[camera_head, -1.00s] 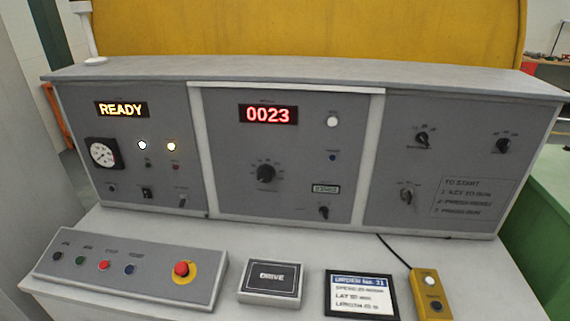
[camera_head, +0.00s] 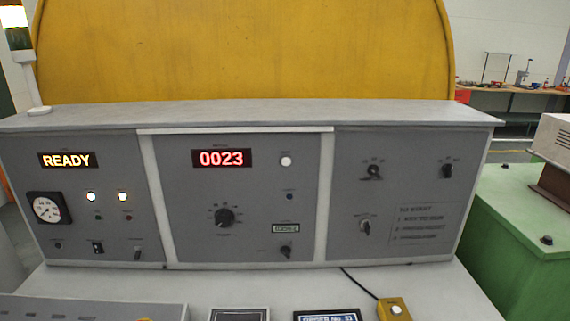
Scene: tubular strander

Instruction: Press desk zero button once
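The control desk (camera_head: 240,118) fills the view, with three grey panels. The middle panel shows a red display (camera_head: 221,158) reading 0023. The left panel has a display (camera_head: 66,160) reading READY. Neither of my grippers is in view.
The middle panel also has a black knob (camera_head: 224,217). A yellow box (camera_head: 394,309) with a cable stands at the bottom edge. The front button console (camera_head: 90,308) is mostly cut off. A green cabinet (camera_head: 515,215) stands to the right.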

